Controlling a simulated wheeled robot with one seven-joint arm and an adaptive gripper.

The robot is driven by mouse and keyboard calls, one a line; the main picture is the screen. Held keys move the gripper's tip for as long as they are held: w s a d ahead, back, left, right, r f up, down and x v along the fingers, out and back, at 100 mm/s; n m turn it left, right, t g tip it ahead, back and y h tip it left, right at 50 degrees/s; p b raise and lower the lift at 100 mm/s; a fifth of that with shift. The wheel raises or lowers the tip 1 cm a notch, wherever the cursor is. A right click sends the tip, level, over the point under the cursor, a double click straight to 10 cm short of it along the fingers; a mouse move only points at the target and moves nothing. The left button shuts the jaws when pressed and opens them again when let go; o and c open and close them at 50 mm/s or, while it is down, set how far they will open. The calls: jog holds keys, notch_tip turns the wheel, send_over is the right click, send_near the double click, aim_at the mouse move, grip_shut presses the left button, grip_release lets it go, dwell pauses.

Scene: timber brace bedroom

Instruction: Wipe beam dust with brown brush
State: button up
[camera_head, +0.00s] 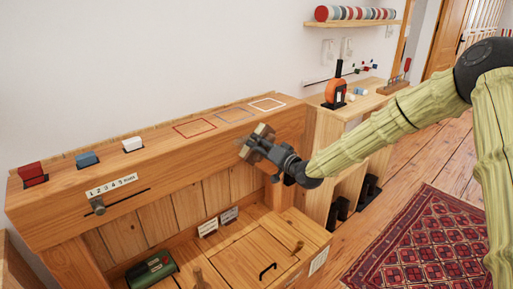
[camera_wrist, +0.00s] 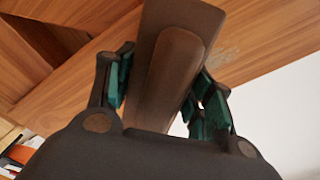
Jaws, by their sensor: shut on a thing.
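My gripper (camera_head: 262,150) is shut on the brown brush, at the right part of the timber beam (camera_head: 155,165). In the wrist view the brush (camera_wrist: 172,55) lies between the teal-padded fingers of the gripper (camera_wrist: 163,85), its long brown back facing the camera. In the head view, part of the brush (camera_head: 263,130) shows beyond the fingers. A pale greyish patch, likely dust (camera_wrist: 222,56), shows on the wood beside the brush in the wrist view. Whether the brush touches the beam is hidden.
Red (camera_head: 32,174), blue (camera_head: 87,160) and white (camera_head: 132,145) blocks sit on the beam's left part. Outlined squares (camera_head: 194,128) mark its top. A green box (camera_head: 152,270) lies below. A side shelf (camera_head: 350,108) holds an orange-and-black item (camera_head: 335,92). A patterned rug (camera_head: 430,245) covers the floor.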

aim_at(228, 148)
jog(key=shift+w+d+r, duration=0.1)
jog(key=shift+w+d, duration=0.65)
jog(key=shift+d, duration=0.2)
jog(key=shift+w+d+r, duration=0.1)
jog(key=shift+w+d, duration=0.65)
jog(key=shift+d, duration=0.2)
jog(key=shift+w+d+f+p, duration=0.15)
jog(key=shift+w+d, duration=0.15)
jog(key=shift+d, duration=0.2)
jog(key=shift+w+d+r+p, duration=0.15)
jog(key=shift+w+d, duration=0.15)
jog(key=shift+d, duration=0.2)
jog(key=shift+a+f, duration=0.1)
jog(key=shift+f, duration=0.05)
jog(key=shift+s+a, duration=0.7)
jog(key=shift+a, duration=0.35)
jog(key=shift+s+a, duration=0.65)
jog(key=shift+a, duration=0.35)
jog(key=shift+s+a, duration=0.7)
jog(key=shift+a, duration=0.35)
jog(key=shift+c, duration=0.3)
